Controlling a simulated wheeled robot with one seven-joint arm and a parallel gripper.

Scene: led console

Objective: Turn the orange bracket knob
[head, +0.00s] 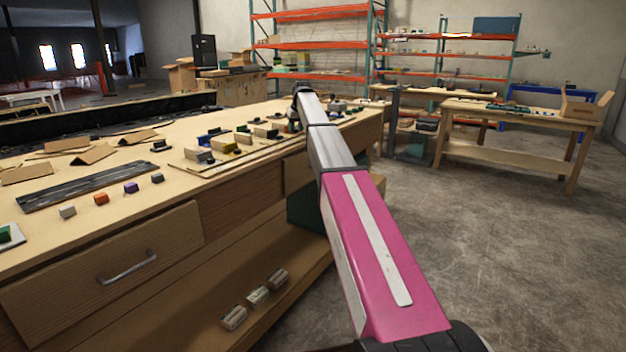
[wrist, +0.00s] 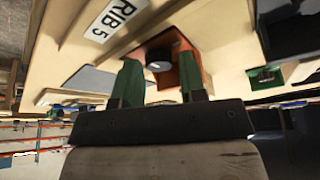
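My gripper (wrist: 159,66) shows in the wrist view with two green fingers spread apart. An orange bracket (wrist: 189,70) lies just beyond the fingers, partly hidden by the right one. Its dark round knob (wrist: 158,62) with a grey face shows in the gap between the fingers. I cannot tell whether either finger touches it. In the head view my arm reaches to the far part of the wooden bench (head: 60,240), and the fingers and this bracket cannot be made out there.
A green piece (wrist: 265,76) is to the right. In the head view, several colored blocks (head: 228,144) stand on a board, and an orange block (head: 101,198) sits near the front edge.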

